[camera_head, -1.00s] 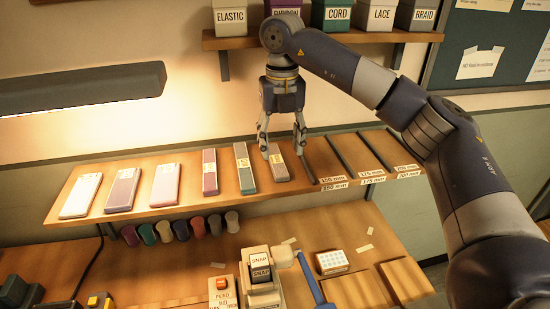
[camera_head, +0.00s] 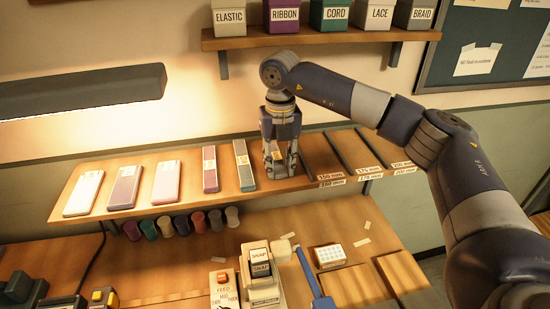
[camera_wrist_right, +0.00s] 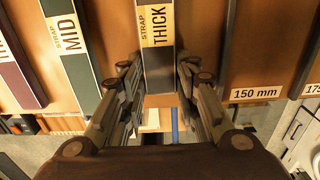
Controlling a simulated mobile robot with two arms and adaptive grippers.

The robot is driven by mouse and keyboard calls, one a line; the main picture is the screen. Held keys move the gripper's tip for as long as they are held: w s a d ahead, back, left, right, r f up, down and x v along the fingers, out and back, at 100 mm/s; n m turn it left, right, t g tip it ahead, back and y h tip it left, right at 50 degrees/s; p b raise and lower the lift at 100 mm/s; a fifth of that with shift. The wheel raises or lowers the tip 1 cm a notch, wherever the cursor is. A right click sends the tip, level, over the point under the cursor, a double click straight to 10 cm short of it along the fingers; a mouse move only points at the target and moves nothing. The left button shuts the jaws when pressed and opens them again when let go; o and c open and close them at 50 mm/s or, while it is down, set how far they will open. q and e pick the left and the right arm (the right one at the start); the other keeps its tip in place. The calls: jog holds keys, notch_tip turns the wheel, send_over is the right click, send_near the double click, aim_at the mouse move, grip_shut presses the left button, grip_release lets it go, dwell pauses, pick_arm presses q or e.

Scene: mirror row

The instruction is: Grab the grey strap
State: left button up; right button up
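The grey strap (camera_head: 278,157) is a dark grey flat bar on the wooden shelf (camera_head: 128,213), mostly hidden in the head view by my right gripper (camera_head: 281,168). In the right wrist view the strap (camera_wrist_right: 158,72) carries a yellow label reading STRAP THICK. My right gripper (camera_wrist_right: 157,90) points down with one finger on each side of the strap. The fingers look open, with narrow gaps beside the strap; contact is hard to tell. My left gripper is not in view.
A green strap (camera_head: 244,166) labelled MID (camera_wrist_right: 75,55) and a maroon strap (camera_head: 210,169) lie to the left. Several dark dividers with size tags lie to the right. Boxes stand on the upper shelf (camera_head: 320,38). A SNAP device (camera_head: 261,270) stands on the lower bench.

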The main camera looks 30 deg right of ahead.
jog(key=shift+c, duration=1.2)
